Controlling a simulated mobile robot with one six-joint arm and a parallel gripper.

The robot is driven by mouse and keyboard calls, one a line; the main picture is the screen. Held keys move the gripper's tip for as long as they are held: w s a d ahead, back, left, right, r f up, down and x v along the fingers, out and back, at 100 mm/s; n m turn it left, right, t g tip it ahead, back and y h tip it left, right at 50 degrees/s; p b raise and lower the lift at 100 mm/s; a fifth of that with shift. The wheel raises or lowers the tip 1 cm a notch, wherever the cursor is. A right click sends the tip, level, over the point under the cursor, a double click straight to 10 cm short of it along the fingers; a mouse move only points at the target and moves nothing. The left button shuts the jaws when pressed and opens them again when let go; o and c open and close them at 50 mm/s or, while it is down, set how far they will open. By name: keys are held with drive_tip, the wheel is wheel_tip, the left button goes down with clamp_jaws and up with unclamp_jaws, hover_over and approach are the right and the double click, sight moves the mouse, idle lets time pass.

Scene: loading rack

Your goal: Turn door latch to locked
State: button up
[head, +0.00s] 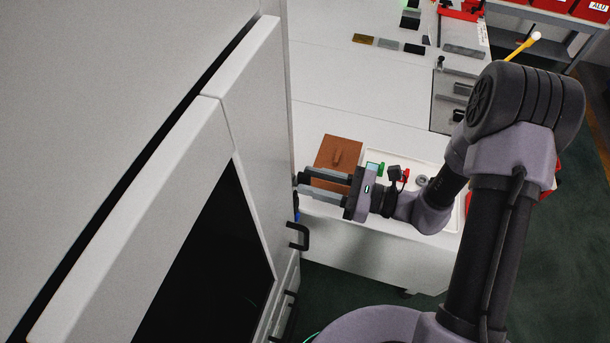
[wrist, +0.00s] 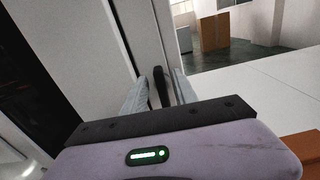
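The door latch shows in the wrist view as a narrow black upright lever (wrist: 160,88) near the edge of the white door (wrist: 75,50). My gripper (wrist: 160,85) points at the door, with one grey finger on each side of the lever. In the head view my gripper (head: 301,182) reaches left to the right edge of the white machine door (head: 250,130). Its two fingers are apart, so it looks open. I cannot tell whether either finger touches the lever. The latch is not clearly visible in the head view, where the fingertips meet the door edge.
A black handle (head: 300,236) sticks out from the machine just below my gripper. A white table (head: 350,240) lies beside the door, bearing a brown box (head: 338,150) and a white tray (head: 412,163). Red bins (head: 580,10) stand on a far rack. Green floor (head: 365,283) is clear below.

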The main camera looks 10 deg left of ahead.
drive_tip(key=shift+w+a, duration=0.1)
drive_tip(key=shift+a, duration=0.9)
clamp_jaws()
drive_tip(key=shift+m, duration=0.4)
drive_tip(key=m, duration=0.2)
drive_tip(key=m+p, duration=0.1)
drive_tip(key=shift+w+f+m, duration=0.1)
drive_tip(key=shift+w+m, duration=0.25)
drive_tip(key=shift+m, duration=0.05)
drive_tip(key=m, duration=0.3)
drive_tip(key=m+p, duration=0.1)
drive_tip(key=shift+w+f, duration=0.2)
drive_tip(key=shift+w, duration=0.1)
drive_tip(key=m, duration=0.2)
drive_tip(key=m+p, duration=0.1)
drive_tip(key=m, duration=0.1)
drive_tip(key=shift+w+d+f+m, duration=0.1)
drive_tip(key=shift+w+f+m, duration=0.05)
drive_tip(key=shift+f+m, duration=0.25)
drive_tip(key=shift+f+m+p, duration=0.2)
drive_tip(key=shift+m+p, duration=0.1)
drive_tip(key=shift+m, duration=1.2)
